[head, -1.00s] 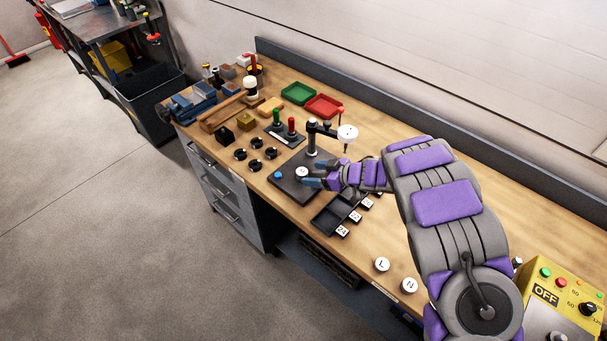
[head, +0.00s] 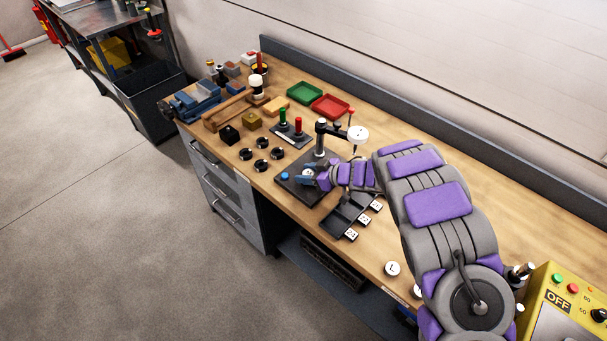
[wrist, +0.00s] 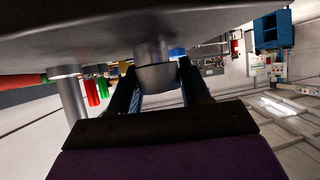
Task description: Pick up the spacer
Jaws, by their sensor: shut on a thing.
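The spacer (head: 308,173) shows as a small pale round top over the black base of the gauge stand (head: 291,188). My gripper (head: 311,174) reaches in from the right, with its blue fingers on either side of the spacer. In the wrist view, which looks upside down, the spacer is a grey cylinder (wrist: 155,76) with a wider end between my two fingers. My gripper is shut on it. Its other end meets or nearly meets the large grey surface; I cannot tell whether there is a gap. The fingers hide part of its sides.
The stand's post (head: 320,139) and white dial (head: 358,134) rise close behind my gripper. A blue button (head: 285,176) sits on the base's left. A black compartment tray (head: 345,219) lies in front. Black rings, red and green handles and coloured trays stand farther left and back.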

